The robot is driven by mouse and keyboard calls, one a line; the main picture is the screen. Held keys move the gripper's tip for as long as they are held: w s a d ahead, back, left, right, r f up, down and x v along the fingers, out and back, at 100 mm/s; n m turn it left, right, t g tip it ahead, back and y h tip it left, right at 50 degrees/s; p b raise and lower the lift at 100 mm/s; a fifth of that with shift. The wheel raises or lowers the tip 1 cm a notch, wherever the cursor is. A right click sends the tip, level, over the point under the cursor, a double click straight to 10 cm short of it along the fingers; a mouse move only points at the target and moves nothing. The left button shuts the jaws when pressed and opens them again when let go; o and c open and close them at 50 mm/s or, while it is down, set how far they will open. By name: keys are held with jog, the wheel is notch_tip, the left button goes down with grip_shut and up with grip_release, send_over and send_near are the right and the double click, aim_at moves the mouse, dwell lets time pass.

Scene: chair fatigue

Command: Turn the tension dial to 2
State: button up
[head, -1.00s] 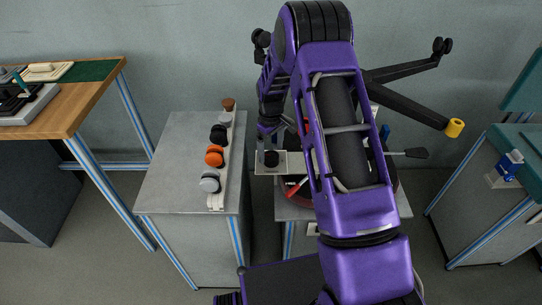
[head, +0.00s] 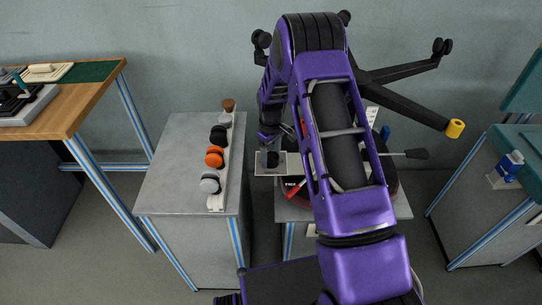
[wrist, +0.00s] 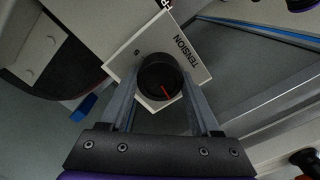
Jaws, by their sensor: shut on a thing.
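The tension dial (wrist: 160,76) is a round black knob with a red pointer line. It sits on a light plate (wrist: 196,62) marked TENSION. My gripper (wrist: 160,88) is shut on the dial, one finger on each side. The head view shows the dial (head: 273,159) on its plate (head: 292,163), with my gripper (head: 271,150) at it. The rest of the scale is hidden or unreadable.
A grey cabinet (head: 180,165) to the left carries a row of knobs, among them an orange one (head: 214,157). A red-tipped lever (head: 296,190) is close to the plate. A black chair base (head: 405,95) with a yellow-capped leg stands behind my arm.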

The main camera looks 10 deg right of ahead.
jog(key=shift+c, duration=0.6)
jog(key=shift+m, duration=0.4)
jog(key=shift+m+b, duration=0.55)
jog(key=shift+m, duration=0.45)
jog(key=shift+m+b, duration=0.5)
jog(key=shift+m, duration=2)
jog(key=o, duration=1.4)
